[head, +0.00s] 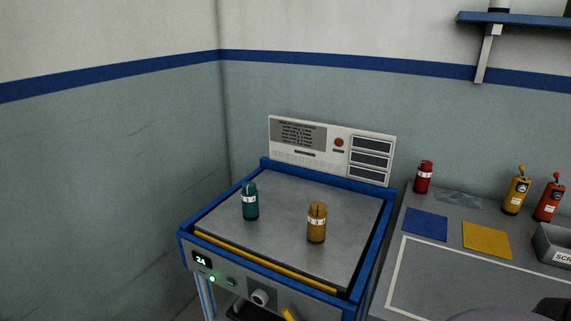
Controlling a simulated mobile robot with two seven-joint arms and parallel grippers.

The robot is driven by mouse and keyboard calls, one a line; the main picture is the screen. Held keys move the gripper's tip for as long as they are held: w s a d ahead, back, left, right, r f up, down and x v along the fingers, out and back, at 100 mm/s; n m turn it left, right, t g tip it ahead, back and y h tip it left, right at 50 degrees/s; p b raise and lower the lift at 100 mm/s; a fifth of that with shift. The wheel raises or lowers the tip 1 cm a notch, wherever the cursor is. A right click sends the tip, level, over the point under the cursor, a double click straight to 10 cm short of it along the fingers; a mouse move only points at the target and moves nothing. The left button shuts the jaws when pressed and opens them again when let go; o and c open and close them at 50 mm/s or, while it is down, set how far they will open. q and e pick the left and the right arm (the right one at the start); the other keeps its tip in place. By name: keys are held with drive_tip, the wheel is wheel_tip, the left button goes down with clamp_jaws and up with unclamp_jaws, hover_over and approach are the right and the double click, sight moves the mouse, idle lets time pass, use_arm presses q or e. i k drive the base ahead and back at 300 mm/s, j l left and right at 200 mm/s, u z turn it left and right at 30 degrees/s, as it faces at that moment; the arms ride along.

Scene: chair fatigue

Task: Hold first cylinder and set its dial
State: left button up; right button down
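A teal cylinder (250,202) with a white band stands upright on the left part of a grey platform with a blue rim (267,284). An amber cylinder (316,223) with a white band stands upright to its right on the same platform. A red cylinder (423,177) with a white band stands at the back of the bench on the right. I cannot tell which one is the first cylinder, and their dials are too small to make out. Neither gripper shows; dark rounded shapes at the lower right edge may be part of my arm.
A panel (331,150) with text, a red button and dark displays stands behind the platform. The platform's front display (201,261) reads 24. The bench holds a blue mat (425,224), a yellow mat (487,240), yellow (516,193) and orange-red (547,201) bottles, and a grey bin (555,246).

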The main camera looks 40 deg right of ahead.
sight(316, 208)
drive_tip(key=i+j+z, duration=0.1)
drive_tip(key=z, duration=0.3)
drive_tip(key=i+j+z, duration=0.15)
drive_tip(key=z, duration=0.25)
